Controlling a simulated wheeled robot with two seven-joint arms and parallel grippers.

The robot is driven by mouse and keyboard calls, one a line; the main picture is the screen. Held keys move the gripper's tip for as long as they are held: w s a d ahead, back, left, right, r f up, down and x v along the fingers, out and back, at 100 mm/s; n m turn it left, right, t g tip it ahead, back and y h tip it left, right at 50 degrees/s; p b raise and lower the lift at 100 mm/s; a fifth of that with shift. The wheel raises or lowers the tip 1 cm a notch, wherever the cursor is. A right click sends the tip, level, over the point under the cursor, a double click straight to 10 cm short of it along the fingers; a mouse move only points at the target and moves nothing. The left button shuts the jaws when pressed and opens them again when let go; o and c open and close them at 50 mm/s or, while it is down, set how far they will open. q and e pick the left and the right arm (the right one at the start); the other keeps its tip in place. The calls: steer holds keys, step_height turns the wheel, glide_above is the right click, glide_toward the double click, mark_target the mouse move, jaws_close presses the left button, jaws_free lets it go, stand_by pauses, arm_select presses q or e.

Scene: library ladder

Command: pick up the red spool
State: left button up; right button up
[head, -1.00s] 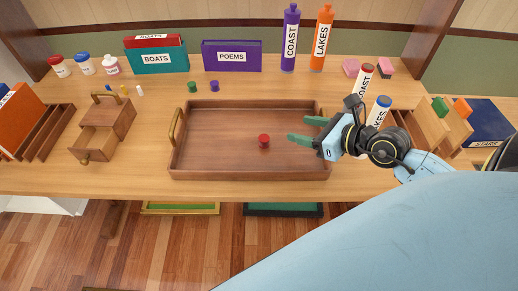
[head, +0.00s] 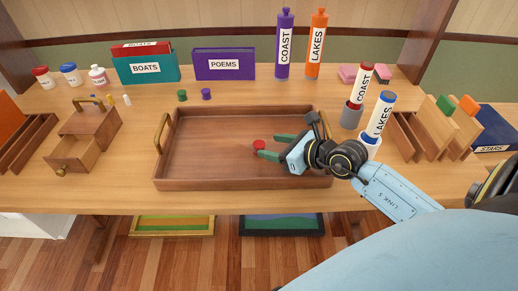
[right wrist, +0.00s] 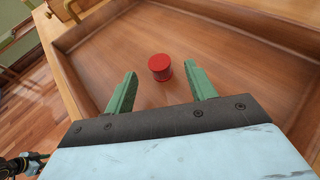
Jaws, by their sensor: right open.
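The red spool (head: 259,146) stands upright in the wooden tray (head: 210,184), right of the tray's middle. My right gripper (head: 267,145) reaches in over the tray from the right, its green fingers open and pointing at the spool. In the head view one finger overlaps the spool's lower edge. I cannot tell whether they touch.
The tray's raised walls and brass handle (head: 160,134) surround the spool. Green (head: 182,95) and purple (head: 206,93) spools stand behind the tray. White LAKES (head: 381,115) and COAST (head: 360,87) tubes stand close to my right wrist. A small drawer box (head: 92,130) is at left.

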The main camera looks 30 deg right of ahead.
mark_target(262, 146)
steer(key=b+x, duration=0.1)
steer(key=x, duration=0.3)
steer(key=shift+w+a+f, duration=0.15)
steer(key=shift+w+f, duration=0.1)
steer(key=shift+f, duration=0.1)
steer(key=shift+w+a+f+b, duration=0.15)
steer(key=shift+w+b, duration=0.2)
steer(key=shift+w, duration=0.05)
arm_select(q)
steer(key=w+r, duration=0.3)
steer(key=shift+w+d+r, duration=0.1)
steer(key=shift+w+d, duration=0.2)
steer(key=shift+w, duration=0.1)
arm_select(e)
steer(key=shift+c, duration=0.3)
steer(key=c, duration=1)
